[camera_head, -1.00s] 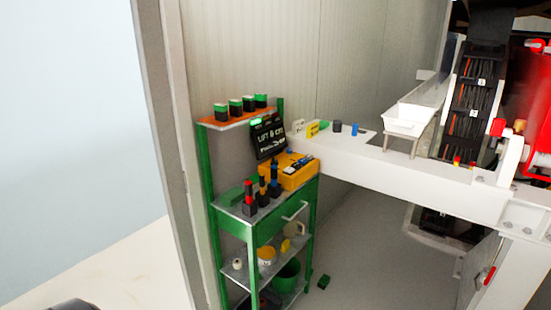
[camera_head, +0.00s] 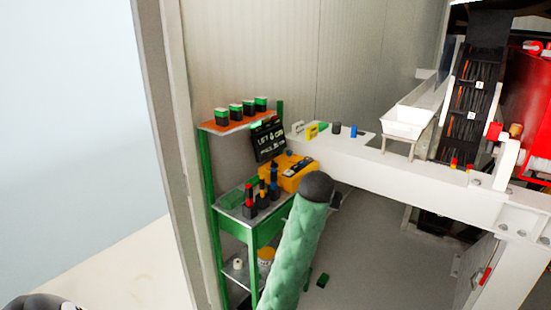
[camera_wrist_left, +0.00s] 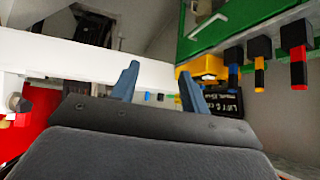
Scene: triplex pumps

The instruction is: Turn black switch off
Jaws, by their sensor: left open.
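No black switch can be told for certain. A small dark cylindrical knob (camera_head: 336,128) stands on the white beam (camera_head: 430,178), beside a small blue part (camera_head: 354,131); its on or off position cannot be read. My left gripper (camera_wrist_left: 158,70) shows in the left wrist view with its two blue-grey fingers apart and nothing held between them. The white beam lies beyond the fingers, with small blue parts (camera_wrist_left: 148,96) seen in the gap. In the head view a green-sleeved arm of mine reaches toward the beam's near edge and mostly hides its gripper. My right gripper is not in view.
A green shelf rack (camera_head: 206,175) stands left of the beam, holding a yellow box (camera_head: 298,178), a black sign (camera_head: 267,141) and several dark tools with coloured handles. Red machinery (camera_head: 532,120) is at the right. The floor below the beam is mostly open.

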